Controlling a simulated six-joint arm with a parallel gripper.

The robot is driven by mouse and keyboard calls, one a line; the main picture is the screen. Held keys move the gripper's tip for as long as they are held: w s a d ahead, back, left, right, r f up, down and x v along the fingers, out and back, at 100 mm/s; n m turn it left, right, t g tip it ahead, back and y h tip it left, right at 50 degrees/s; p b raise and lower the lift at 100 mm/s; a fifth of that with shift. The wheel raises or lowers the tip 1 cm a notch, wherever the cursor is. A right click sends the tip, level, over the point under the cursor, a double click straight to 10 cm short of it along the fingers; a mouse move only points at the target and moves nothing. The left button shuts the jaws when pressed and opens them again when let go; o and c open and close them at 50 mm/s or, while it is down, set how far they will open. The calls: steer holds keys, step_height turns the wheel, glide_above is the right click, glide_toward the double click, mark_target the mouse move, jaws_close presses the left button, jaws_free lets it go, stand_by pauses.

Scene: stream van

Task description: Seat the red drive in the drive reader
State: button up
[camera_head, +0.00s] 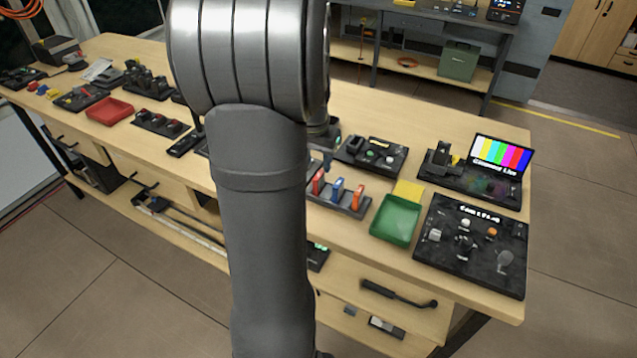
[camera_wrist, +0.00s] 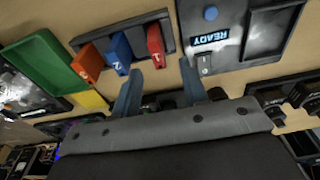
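The red drive (camera_head: 318,182), marked 1, stands in a dark rack (camera_head: 352,209) beside a blue drive (camera_head: 337,190) and an orange drive (camera_head: 358,193). In the wrist view the red drive (camera_wrist: 154,43) is at the rack's right end. A black unit with a READY display (camera_wrist: 213,38) and blue button (camera_wrist: 210,12), apparently the drive reader, lies right of the rack. In the head view my arm seems to hide it. My arm hides most of the gripper in the head view.
A green tray (camera_head: 395,242) and yellow pad (camera_head: 408,192) lie right of the rack. A black control panel (camera_head: 440,255) and a colour-bar screen (camera_head: 501,154) stand at the bench's right end. Dark devices (camera_head: 372,155) stand behind the rack. A red tray (camera_head: 109,111) is farther left.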

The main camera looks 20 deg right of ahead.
steer(key=f, duration=0.5)
steer(key=shift+d+f, duration=0.25)
steer(key=shift+f, duration=0.05)
steer(key=shift+c, duration=0.2)
jaws_close()
